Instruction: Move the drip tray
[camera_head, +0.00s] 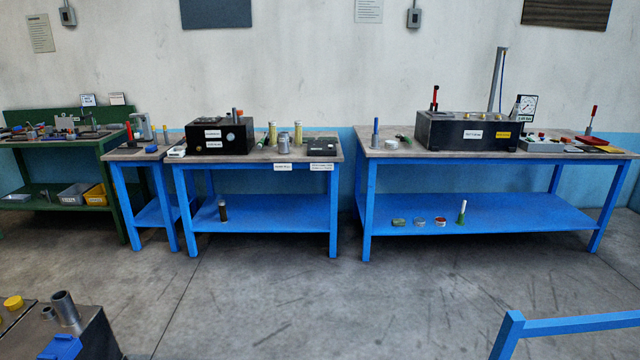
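No thing here is clearly marked as the drip tray, and I cannot tell for sure which one it is. A flat black tray-like piece (321,146) lies at the right end of the middle blue bench (250,158), with small white labels on the bench edge below it. Small dark flat pieces (572,149) also lie near the right end of the long blue bench (390,153). Neither of my grippers shows in the head view.
The middle bench carries a black box unit (221,136) and a grey canister (284,144). The long bench carries a long black tank (466,132) and a gauge (525,108). A dark unit with pipes (75,335) and a blue rail (570,325) stand nearby. The floor between is clear.

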